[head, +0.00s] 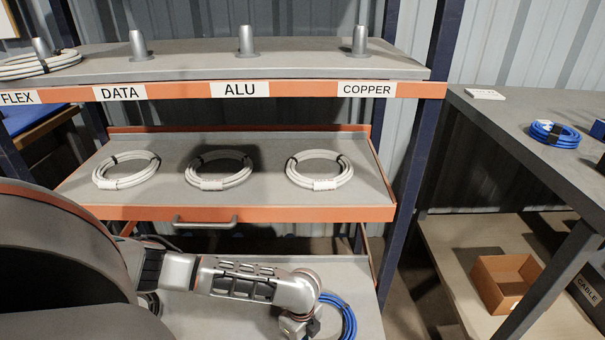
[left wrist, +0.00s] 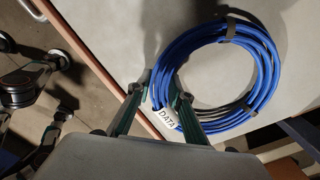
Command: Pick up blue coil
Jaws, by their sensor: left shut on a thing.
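A blue coil (head: 347,315) lies on the lower grey shelf in the head view, partly hidden by my left arm. In the left wrist view the blue coil (left wrist: 268,62) shows dark ties and a white tag reading DATA. My left gripper (left wrist: 158,104) has its two fingers on either side of the coil's tagged edge and is shut on it. In the head view my left gripper (head: 300,328) is at the bottom edge, its fingertips mostly cut off. Whether the coil is clear of the shelf, I cannot tell. My right gripper is not in view.
Three white coils (head: 320,170) lie on the middle shelf (head: 270,198) above my arm. The top shelf carries posts labelled FLEX, DATA, ALU and COPPER. Another blue coil (head: 555,134) lies on the right table (head: 500,115). A cardboard box (head: 505,282) stands below it.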

